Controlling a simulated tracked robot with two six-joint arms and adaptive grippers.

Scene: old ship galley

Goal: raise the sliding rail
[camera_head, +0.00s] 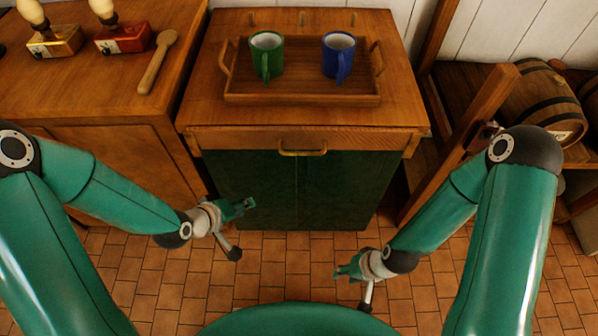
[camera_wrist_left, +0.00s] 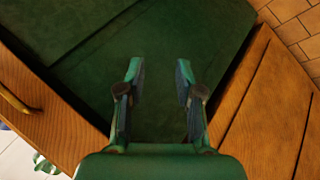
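The sliding rail appears to be the wooden strip (camera_head: 370,139) across the top front of the cabinet, with a brass handle (camera_head: 302,153) on it. It sits level just under the cabinet top. In the left wrist view the strip (camera_wrist_left: 50,118) and handle (camera_wrist_left: 15,101) show at the left. My left gripper (camera_head: 249,206) is in front of the green cabinet front, below and left of the handle. Its fingers are apart and empty in the left wrist view (camera_wrist_left: 158,72). My right gripper (camera_head: 340,270) is lower, over the floor, clear of the rail; its finger opening is too small to judge.
A wooden tray (camera_head: 300,99) on the cabinet top holds a green mug (camera_head: 267,57) and a blue mug (camera_head: 338,57). A counter (camera_head: 90,95) with a wooden spoon (camera_head: 158,62) stands left. Barrels (camera_head: 540,103) stand right behind a slanted wooden post (camera_head: 490,100). The tiled floor (camera_head: 300,265) is clear.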

